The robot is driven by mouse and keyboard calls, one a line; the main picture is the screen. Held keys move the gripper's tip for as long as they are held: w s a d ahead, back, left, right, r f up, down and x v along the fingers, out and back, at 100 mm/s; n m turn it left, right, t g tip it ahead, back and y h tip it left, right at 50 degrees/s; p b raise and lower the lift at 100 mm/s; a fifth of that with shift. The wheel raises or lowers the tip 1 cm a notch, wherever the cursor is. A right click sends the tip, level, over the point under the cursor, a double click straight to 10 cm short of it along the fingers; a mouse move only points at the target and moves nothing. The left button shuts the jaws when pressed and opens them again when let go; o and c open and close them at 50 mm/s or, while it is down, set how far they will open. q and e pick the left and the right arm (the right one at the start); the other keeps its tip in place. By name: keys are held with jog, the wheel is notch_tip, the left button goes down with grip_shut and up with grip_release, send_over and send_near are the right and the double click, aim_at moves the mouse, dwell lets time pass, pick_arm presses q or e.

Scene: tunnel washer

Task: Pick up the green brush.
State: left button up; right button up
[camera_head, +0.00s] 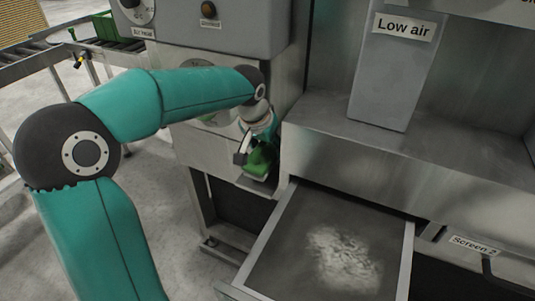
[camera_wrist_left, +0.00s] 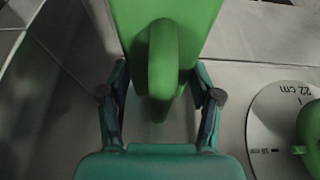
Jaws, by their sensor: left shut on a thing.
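The green brush (camera_head: 260,163) is at a small ledge on the machine front, left of the open drawer, in the head view. It fills the top middle of the left wrist view (camera_wrist_left: 190,30), with its rounded handle between the fingers. My left gripper (camera_head: 246,150) reaches it from above. In the wrist view my left gripper (camera_wrist_left: 161,100) is shut on the brush's handle. Whether the brush still touches the ledge cannot be told. My right gripper is not in view.
An open drawer (camera_head: 405,262) holds a pale heap of lint (camera_head: 343,258). A grey box labelled "Low air" (camera_head: 396,70) stands on the metal ledge (camera_head: 400,145). A round dial marked "22 cm" (camera_wrist_left: 275,125) is beside the gripper. A roller conveyor (camera_head: 60,55) is at the far left.

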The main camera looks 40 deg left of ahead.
pick_arm(q)
notch_tip(320, 180, up, 4)
jog(key=shift+s+r, duration=0.15)
jog(key=shift+r, duration=0.1)
jog(key=s+d+b, duration=0.2)
jog(key=s+d, duration=0.1)
jog(key=s, duration=0.6)
jog(key=s+d+b, duration=0.2)
jog(key=s+d, duration=0.1)
jog(key=s, duration=0.6)
jog(key=shift+s+f, duration=0.15)
jog(key=shift+s, duration=0.05)
jog(key=o, duration=0.6)
jog(key=shift+c, duration=0.2)
jog(key=c, duration=0.3)
jog(key=shift+w, duration=0.1)
